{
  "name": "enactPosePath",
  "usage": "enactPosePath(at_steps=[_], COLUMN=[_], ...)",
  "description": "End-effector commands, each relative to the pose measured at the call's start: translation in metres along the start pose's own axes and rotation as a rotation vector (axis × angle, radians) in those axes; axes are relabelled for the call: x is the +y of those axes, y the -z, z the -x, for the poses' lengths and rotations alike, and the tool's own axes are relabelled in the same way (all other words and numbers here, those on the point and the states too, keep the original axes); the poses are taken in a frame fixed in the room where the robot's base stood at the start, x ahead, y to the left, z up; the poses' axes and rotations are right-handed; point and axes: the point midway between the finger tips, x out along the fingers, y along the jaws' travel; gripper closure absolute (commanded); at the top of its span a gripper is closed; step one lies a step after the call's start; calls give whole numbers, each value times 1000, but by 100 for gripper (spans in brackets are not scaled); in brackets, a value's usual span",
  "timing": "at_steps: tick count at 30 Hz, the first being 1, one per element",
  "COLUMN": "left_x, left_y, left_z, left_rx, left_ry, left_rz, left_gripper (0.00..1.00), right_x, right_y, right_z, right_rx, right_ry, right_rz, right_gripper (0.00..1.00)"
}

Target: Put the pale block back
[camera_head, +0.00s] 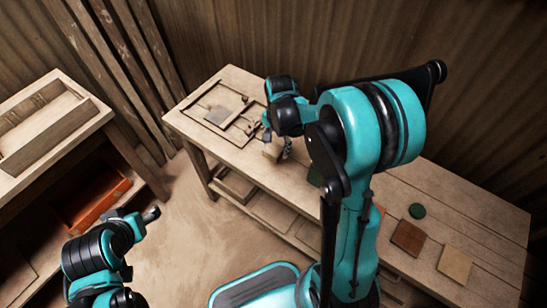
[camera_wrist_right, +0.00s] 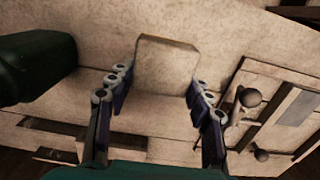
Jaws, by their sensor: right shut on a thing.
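The pale block (camera_head: 272,153) is a small beige cube near the front edge of the wooden bench, just right of the press frame. My right gripper (camera_head: 279,148) is shut on it. In the right wrist view, the pale block (camera_wrist_right: 166,66) sits between the two fingers of my right gripper (camera_wrist_right: 157,88). I cannot tell whether the block touches the bench. The wooden press frame (camera_head: 249,127) lies at the bench's left end and shows in the right wrist view (camera_wrist_right: 243,76). My left gripper (camera_head: 150,214) is over the floor, away from the bench; its fingers are unclear.
My right arm hides the bench's middle.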

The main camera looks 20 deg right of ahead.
Motion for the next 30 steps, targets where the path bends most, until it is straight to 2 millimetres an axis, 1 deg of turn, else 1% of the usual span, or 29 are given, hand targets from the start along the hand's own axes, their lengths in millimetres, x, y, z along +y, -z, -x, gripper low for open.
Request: enactPosePath(at_steps=[1, 5, 12, 20, 23, 24, 26, 27, 30], left_x=[0, 0, 0, 0, 0, 0, 0, 0, 0], left_y=[-3, -4, -13, -12, -14, -14, -13, -13, -13], left_z=[-4, -6, -18, -17, -19, -20, -19, -19, -19], left_rx=[0, 0, 0, 0, 0, 0, 0, 0, 0], left_ry=[0, 0, 0, 0, 0, 0, 0, 0, 0], left_rz=[0, 0, 0, 0, 0, 0, 0, 0, 0], left_gripper=[37, 37, 37, 37, 37, 37, 37, 37, 37], right_x=[0, 0, 0, 0, 0, 0, 0, 0, 0], right_y=[0, 0, 1, 1, 1, 1, 1, 1, 1], right_z=[-8, -17, -50, -49, -53, -53, -52, -52, -52], right_rx=[0, 0, 0, 0, 0, 0, 0, 0, 0], right_ry=[0, 0, 0, 0, 0, 0, 0, 0, 0], right_rz=[1, 2, 3, 3, 3, 3, 3, 3, 3], right_gripper=[76, 76, 76, 76, 76, 47, 31, 28, 28])
